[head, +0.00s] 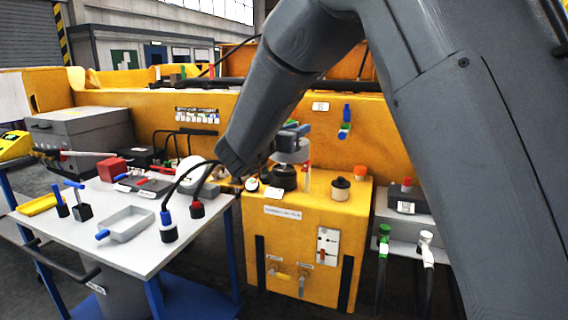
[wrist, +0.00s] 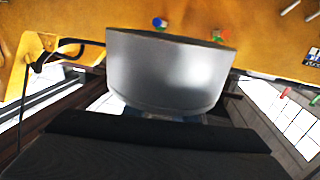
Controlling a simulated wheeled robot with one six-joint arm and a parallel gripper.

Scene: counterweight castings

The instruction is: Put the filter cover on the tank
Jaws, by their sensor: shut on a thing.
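The yellow tank (head: 300,238) stands in the middle of the head view, with a printed label on its front. My gripper (head: 292,134) is above the tank top, partly behind my forearm. It is shut on a grey round piece, which I take to be the filter cover (head: 291,156). The cover fills the middle of the wrist view (wrist: 168,75) as a smooth metallic cylinder and hides the fingertips. Below it, a black round fitting (head: 284,179) sits on the tank top. I cannot tell whether cover and fitting touch.
A cream and black cap (head: 340,188) and an orange cap (head: 360,172) stand on the tank top, right of the cover. A grey table (head: 130,262) with a tray (head: 126,224) and several tools is left. A grey shelf (head: 408,222) with hoses is right.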

